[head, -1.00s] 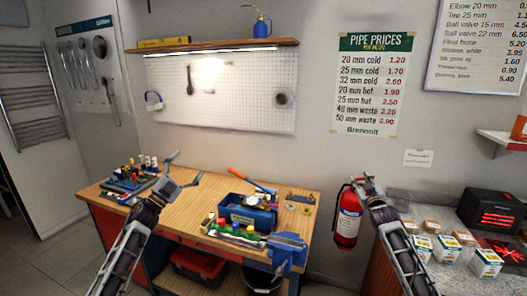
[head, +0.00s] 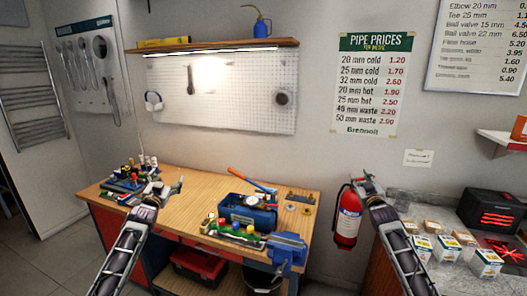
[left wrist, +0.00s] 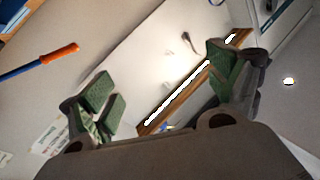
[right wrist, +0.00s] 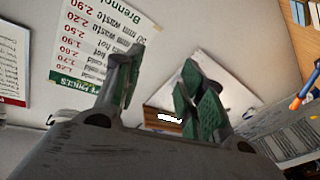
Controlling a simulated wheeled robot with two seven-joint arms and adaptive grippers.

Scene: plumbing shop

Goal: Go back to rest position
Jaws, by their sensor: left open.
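My left gripper (head: 169,184) is over the left part of the wooden workbench (head: 190,185), in front of a rack of fittings. In the left wrist view its green-padded fingers (left wrist: 165,90) are spread wide with nothing between them. My right gripper (head: 366,181) is at the right, in front of the wall and beside the red fire extinguisher (head: 347,220), partly overlapping it in the picture. In the right wrist view its fingers (right wrist: 163,85) are apart and empty.
A blue tool carrier (head: 250,214), a row of coloured fittings (head: 235,232) and a blue vise (head: 287,250) stand on the bench's right half. A grey counter at the right holds small boxes (head: 487,262) and a black heater (head: 490,208). The bench middle is fairly clear.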

